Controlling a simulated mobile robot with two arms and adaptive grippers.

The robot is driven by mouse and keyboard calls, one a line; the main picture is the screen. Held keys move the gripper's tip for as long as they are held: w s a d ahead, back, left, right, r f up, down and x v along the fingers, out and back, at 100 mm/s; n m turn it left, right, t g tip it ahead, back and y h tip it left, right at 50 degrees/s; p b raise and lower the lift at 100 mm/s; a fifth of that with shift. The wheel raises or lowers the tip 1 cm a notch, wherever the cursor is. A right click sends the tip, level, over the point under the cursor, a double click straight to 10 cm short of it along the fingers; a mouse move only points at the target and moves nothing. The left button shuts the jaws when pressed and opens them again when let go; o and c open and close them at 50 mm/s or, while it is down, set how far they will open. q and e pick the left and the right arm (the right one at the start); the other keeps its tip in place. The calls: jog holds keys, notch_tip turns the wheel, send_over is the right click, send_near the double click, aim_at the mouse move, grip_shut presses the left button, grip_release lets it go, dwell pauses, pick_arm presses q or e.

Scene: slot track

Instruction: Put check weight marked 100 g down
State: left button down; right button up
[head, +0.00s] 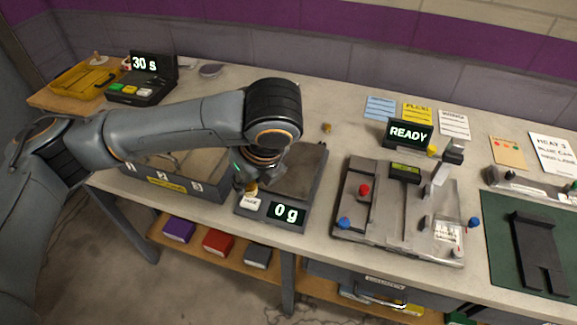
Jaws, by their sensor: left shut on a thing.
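My left gripper (247,184) is over the front left part of the scale (298,178), just above its white button. It is shut on a small brass-coloured weight (251,188), mostly hidden by the fingers; its marking is too small to read. The scale's display (286,212) reads 0 g. I cannot tell whether the weight touches the scale's housing. Another small brass-coloured piece (327,128) stands on the bench behind the scale. My right gripper is not in view.
A grey open box (190,183) lies left of the scale, partly under my left arm. A slot-track fixture (398,215) with coloured knobs and a READY display (408,133) stand to the right. A 30 s timer (140,80) and yellow tray (85,80) are at the back left.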

pick_arm(q)
jog(key=w+d+r+m+t+h+b, duration=0.15)
jog(key=d+m+h, duration=0.3)
jog(key=m, duration=0.55)
jog(key=m+p, duration=0.3)
send_near(291, 160)
jog(key=shift+w+d+f+g, duration=0.1)
jog(key=shift+w+f+g, duration=0.15)
jog(key=shift+w, duration=0.25)
jog(key=shift+w+d+f+g, duration=0.15)
jog(key=shift+w+f+g, duration=0.1)
jog(key=shift+w, duration=0.25)
jog(key=shift+w+f, duration=0.15)
jog(key=shift+f, duration=0.05)
notch_tip(291, 160, down, 3)
jog(key=shift+f+p, duration=0.1)
jog(key=shift+p, duration=0.35)
jog(key=shift+f, duration=0.15)
